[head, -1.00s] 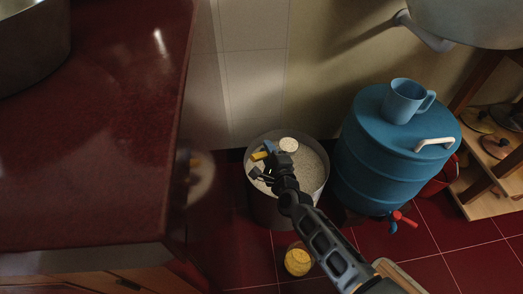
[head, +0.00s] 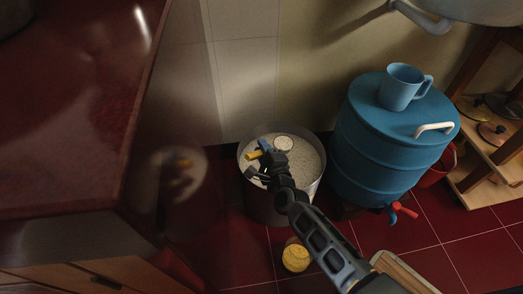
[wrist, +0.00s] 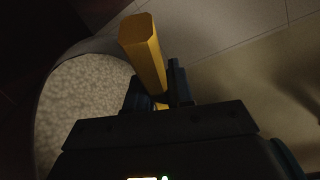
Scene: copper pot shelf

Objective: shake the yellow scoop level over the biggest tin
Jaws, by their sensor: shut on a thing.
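The biggest tin (head: 312,191) is a wide grey metal tin on the floor, filled with pale grain. My gripper (head: 259,158) is over its mouth, shut on the yellow scoop (head: 251,155). In the wrist view, the scoop's yellow handle (wrist: 143,52) sticks up from between the dark fingers of my gripper (wrist: 158,97). A round pale shape beside the gripper in the head view looks like the scoop's full bowl, but I cannot be sure. The bowl is hidden in the wrist view. The tin's pale grain (wrist: 85,105) fills the left of that view.
A blue drum (head: 375,150) with a blue mug (head: 401,88) on top and a red tap stands right of the tin. A small yellow-topped container (head: 296,256) is on the floor in front. A dark red counter (head: 70,130) is at left, and a wooden shelf (head: 485,172) at right.

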